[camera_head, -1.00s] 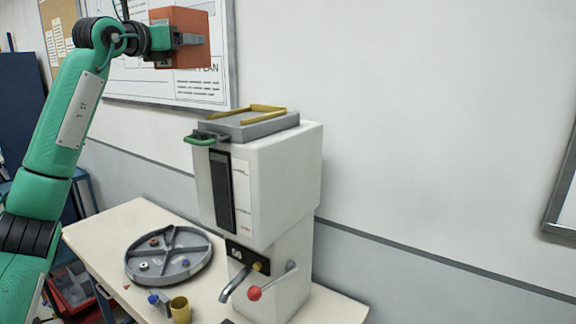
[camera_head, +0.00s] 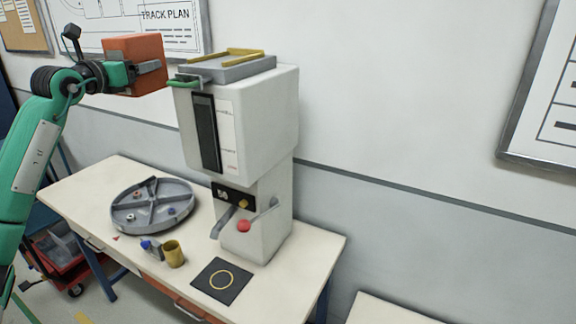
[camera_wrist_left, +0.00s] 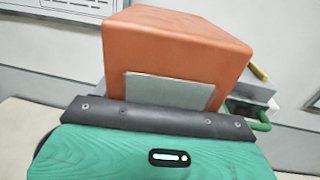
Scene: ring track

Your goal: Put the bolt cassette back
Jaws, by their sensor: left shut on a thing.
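The bolt cassette looks to be the orange box (camera_head: 136,50), which my left gripper (camera_head: 146,68) is shut on. The box is held in the air to the left of the white dispenser machine (camera_head: 238,118), at about the height of its top. The box also fills the middle of the left wrist view (camera_wrist_left: 172,52). On top of the machine is a grey tray-like seat (camera_head: 228,70) with yellow rails (camera_head: 236,53) and a green handle (camera_head: 184,84) at its left front. The box and the seat are apart. My right gripper is not in view.
On the table (camera_head: 310,240) lie a round grey divided tray (camera_head: 152,220) with small parts, a yellow cup (camera_head: 173,254), a blue-tipped bottle (camera_head: 150,247) and a black mat with a yellow ring (camera_head: 221,281). The wall with boards is behind. A red cart (camera_head: 62,252) stands below left.

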